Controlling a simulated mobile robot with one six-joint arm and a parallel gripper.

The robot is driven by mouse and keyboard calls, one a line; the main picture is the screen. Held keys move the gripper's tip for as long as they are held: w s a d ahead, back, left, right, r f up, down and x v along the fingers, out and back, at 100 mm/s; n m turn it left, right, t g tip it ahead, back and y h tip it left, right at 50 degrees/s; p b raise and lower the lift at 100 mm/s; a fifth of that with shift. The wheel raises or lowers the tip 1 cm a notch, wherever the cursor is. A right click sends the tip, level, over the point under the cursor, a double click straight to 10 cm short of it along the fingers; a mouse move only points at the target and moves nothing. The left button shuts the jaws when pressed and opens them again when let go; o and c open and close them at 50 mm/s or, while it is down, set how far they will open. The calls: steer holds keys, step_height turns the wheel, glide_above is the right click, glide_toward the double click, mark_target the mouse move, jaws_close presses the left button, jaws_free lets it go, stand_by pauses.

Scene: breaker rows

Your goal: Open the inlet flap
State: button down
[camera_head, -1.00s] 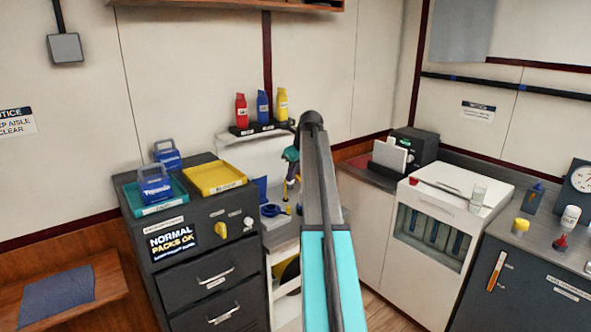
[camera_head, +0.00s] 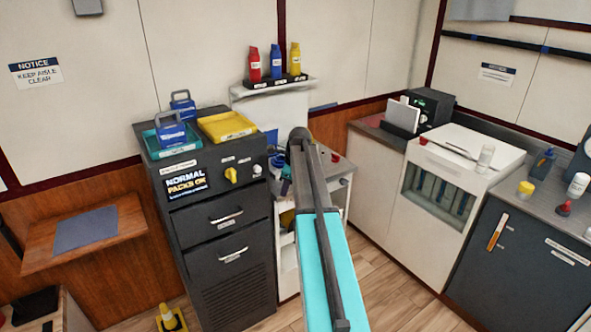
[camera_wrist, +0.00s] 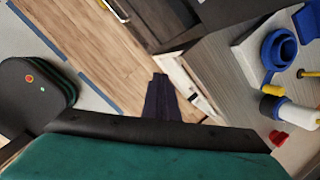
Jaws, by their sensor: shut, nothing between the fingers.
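My gripper (camera_wrist: 160,98) shows in the wrist view as dark fingers, closed together and empty, above the floor beside a cabinet edge. In the head view it is hidden behind my arm. No part is clearly readable as the inlet flap. A white unit (camera_head: 484,153) with a clear front window and a pale top panel stands on the right, well away from my arm.
A dark drawer cabinet (camera_head: 222,255) with a yellow tray (camera_head: 227,126) stands left of my arm. Red, blue and yellow bottles (camera_head: 274,62) stand on a shelf behind. A yellow floor cone (camera_head: 168,318) is at lower left. Wooden floor (camera_head: 395,285) is open at right.

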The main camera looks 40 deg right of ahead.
steer(key=s+a+f+n+g, duration=0.2)
steer(key=s+a+f+n, duration=0.3)
steer(key=a+f, duration=0.45)
steer(key=s+a+f+n+g+y, duration=0.1)
steer(key=s+a+f+n, duration=0.3)
steer(key=s+a+f, duration=0.5)
steer(key=s+a+f+n+g, duration=0.2)
steer(key=a+f+n, duration=0.3)
steer(key=a+f, duration=0.5)
steer(key=s+a+f+n+g, duration=0.1)
steer(key=s+a+f+n, duration=0.3)
steer(key=s, duration=0.6)
steer(key=s+a+f+n+g+h+b, duration=0.1)
steer(key=s+a+f+n, duration=0.2)
steer(key=s, duration=0.7)
steer(key=s+a+f+n+g, duration=0.2)
steer(key=s+a+f+n, duration=0.2)
steer(key=s+f+n, duration=0.3)
steer(key=s+f, duration=0.2)
steer(key=s, duration=0.2)
steer(key=shift+a+h+b, duration=0.3)
steer(key=shift+a, duration=0.05)
steer(key=shift+w, duration=0.1)
